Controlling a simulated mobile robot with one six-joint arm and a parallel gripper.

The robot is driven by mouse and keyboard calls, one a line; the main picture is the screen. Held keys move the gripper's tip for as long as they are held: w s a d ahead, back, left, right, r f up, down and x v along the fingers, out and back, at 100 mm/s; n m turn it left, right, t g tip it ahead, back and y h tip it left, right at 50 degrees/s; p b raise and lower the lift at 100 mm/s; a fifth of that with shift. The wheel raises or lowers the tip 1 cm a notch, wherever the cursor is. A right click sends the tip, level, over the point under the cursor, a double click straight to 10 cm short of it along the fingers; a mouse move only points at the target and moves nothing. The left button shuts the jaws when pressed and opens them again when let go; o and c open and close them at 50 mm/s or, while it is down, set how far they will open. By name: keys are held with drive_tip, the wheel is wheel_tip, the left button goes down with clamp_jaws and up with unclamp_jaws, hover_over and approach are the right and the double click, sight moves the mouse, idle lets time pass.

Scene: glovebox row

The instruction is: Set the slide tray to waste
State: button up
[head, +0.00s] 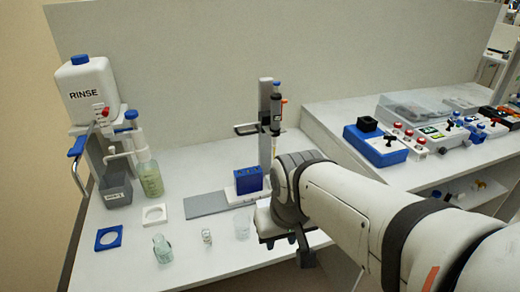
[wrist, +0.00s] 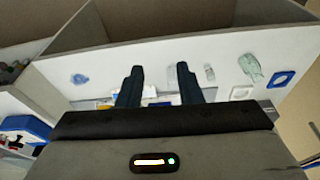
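A grey flat track (head: 208,204) lies on the bench with a blue block (head: 248,180) at its right end, beside the pipette stand. It looks like the slide tray, but I cannot confirm this. A grey bin (head: 116,191) with a small, unreadable label stands under the rinse bottle at the left. My gripper shows in the wrist view (wrist: 160,70) with its two dark fingers apart and nothing clearly held between them. In the head view my wrist is right of the blue block, and my fingertips cannot be made out.
A pipette (head: 276,108) hangs on its stand. The rinse bottle (head: 88,90) and a pump bottle (head: 148,172) stand left. A blue square holder (head: 108,237), a white one (head: 154,214), a flask (head: 162,249) and a beaker (head: 242,227) stand in front. A blue-white device (head: 375,145) sits right.

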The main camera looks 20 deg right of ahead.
drive_tip(key=shift+s+a, duration=0.1)
drive_tip(key=shift+a, duration=0.1)
drive_tip(key=w+d+f+m, duration=0.2)
drive_tip(key=w+d+m, duration=0.2)
drive_tip(key=w, duration=0.5)
drive_tip(key=w+d+f+m, duration=0.2)
drive_tip(key=w+d+m, duration=0.2)
drive_tip(key=w, duration=0.6)
drive_tip(key=w+d+f+m, duration=0.2)
drive_tip(key=w+d+m, duration=0.2)
drive_tip(key=w, duration=0.5)
drive_tip(key=w+d+f+m, duration=0.1)
drive_tip(key=w+d+f, duration=0.1)
drive_tip(key=f, duration=0.3)
drive_tip(key=w+d+f+m, duration=0.2)
drive_tip(key=w+d+f, duration=0.1)
drive_tip(key=f, duration=0.3)
drive_tip(key=w+d+f+m, duration=0.2)
drive_tip(key=w+f, duration=0.1)
drive_tip(key=f, duration=0.2)
drive_tip(key=shift+w+d+f+p, duration=0.15)
drive_tip(key=shift+w+f+p, duration=0.05)
drive_tip(key=shift+p, duration=0.1)
clamp_jaws()
